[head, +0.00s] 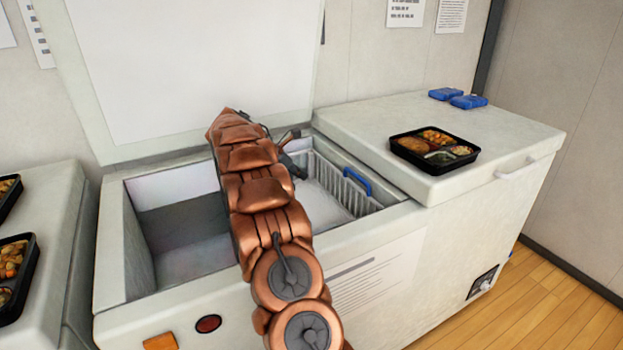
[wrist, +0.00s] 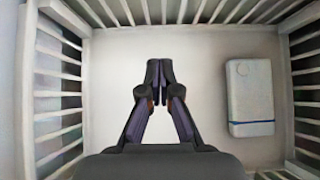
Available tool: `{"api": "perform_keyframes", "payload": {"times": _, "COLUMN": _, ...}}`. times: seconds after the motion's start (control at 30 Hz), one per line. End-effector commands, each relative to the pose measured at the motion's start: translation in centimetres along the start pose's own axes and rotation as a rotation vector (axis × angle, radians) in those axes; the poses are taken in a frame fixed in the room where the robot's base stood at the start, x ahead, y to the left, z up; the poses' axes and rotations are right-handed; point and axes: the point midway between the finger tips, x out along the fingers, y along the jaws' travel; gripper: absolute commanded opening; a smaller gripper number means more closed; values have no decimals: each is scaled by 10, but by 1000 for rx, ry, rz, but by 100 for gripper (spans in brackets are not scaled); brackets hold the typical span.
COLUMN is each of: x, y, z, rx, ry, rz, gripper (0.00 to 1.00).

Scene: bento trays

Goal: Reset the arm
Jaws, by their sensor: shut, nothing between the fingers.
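My copper-coloured arm reaches over the front of an open chest freezer (head: 130,245). In the head view the arm hides most of my gripper, and only dark parts of it show beside the white wire basket. In the wrist view my gripper (wrist: 160,72) is shut and empty, with its fingertips together. It points down into the white wire basket (wrist: 60,80). The basket also shows in the head view (head: 345,180), with a blue handle (head: 357,181).
A white and blue box-like pack (wrist: 250,95) lies in the basket, right of my fingers. The raised lid (head: 190,70) stands behind. A bento tray (head: 433,158) and blue packs (head: 468,102) rest on the closed right part. More trays (head: 15,265) sit at left.

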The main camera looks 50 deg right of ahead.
Motion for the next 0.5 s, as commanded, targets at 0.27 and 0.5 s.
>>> {"api": "perform_keyframes", "payload": {"times": 0.27, "x": -16, "y": -1, "z": 1, "rx": 1, "ry": 0, "rz": -3, "gripper": 0}}
{"api": "perform_keyframes", "payload": {"times": 0.5, "x": -17, "y": -1, "z": 2, "rx": 2, "ry": 0, "rz": -3, "gripper": 0}}
